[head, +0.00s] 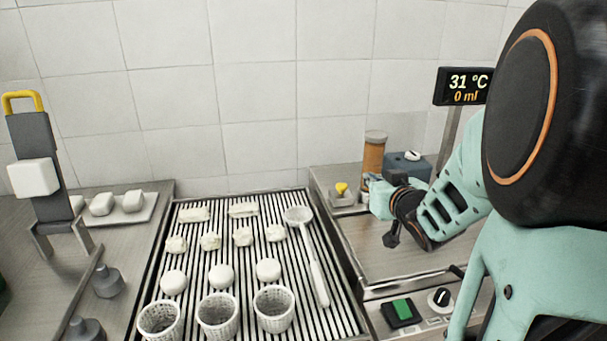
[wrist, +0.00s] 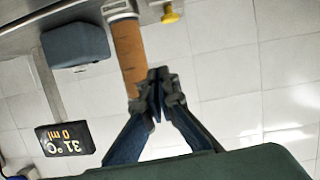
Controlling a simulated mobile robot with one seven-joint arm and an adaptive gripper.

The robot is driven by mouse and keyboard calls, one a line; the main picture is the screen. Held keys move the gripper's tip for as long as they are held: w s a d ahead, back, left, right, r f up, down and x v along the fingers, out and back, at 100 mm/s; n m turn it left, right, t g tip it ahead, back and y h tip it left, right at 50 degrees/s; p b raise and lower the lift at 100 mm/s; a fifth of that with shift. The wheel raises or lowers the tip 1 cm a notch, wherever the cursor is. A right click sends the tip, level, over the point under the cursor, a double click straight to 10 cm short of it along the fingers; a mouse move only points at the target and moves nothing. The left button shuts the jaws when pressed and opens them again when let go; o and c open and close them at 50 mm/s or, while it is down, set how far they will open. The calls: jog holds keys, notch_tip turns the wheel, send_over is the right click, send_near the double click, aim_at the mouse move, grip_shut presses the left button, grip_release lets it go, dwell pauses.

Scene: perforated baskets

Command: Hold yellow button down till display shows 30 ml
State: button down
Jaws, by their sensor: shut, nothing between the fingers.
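The yellow button (head: 342,188) sits on a small grey box (head: 343,199) on the right counter, and shows upside down at the top of the wrist view (wrist: 170,15). The display (head: 463,87) on a post reads 31 °C and 0 ml; it also shows inverted in the wrist view (wrist: 67,140). My gripper (wrist: 160,76) is shut and empty, its tips apart from the button in the wrist view. In the head view my wrist is right of the button, and the fingertips are hard to make out.
An orange-brown cylinder (head: 374,153) stands behind the button, close to my fingers in the wrist view. A dark blue-grey box with a knob (head: 408,165) is to its right. A slatted draining rack (head: 332,309) with white pieces, baskets and a ladle lies left.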

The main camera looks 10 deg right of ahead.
jog(key=shift+w+a+f+n+t+y, duration=0.1)
jog(key=shift+w+a+f+y, duration=0.05)
jog(key=shift+a, duration=0.35)
jog(key=shift+w+a+f+n+t+y, duration=0.1)
jog(key=shift+w+a, duration=0.05)
jog(key=shift+a, duration=0.3)
jog(key=shift+w+a+f+n+t+y, duration=0.1)
jog(key=shift+w+a+f+y, duration=0.05)
jog(key=shift+a, duration=0.35)
jog(key=b, duration=0.1)
send_over(341, 189)
jog(key=s, duration=0.1)
notch_tip(341, 189, down, 2)
jog(key=shift+f, duration=0.25)
notch_tip(341, 189, down, 3)
jog(key=shift+s+d+r+b, duration=0.1)
jog(key=shift+d+r+b, duration=0.1)
jog(key=shift+b, duration=0.25)
jog(key=shift+f, duration=0.6)
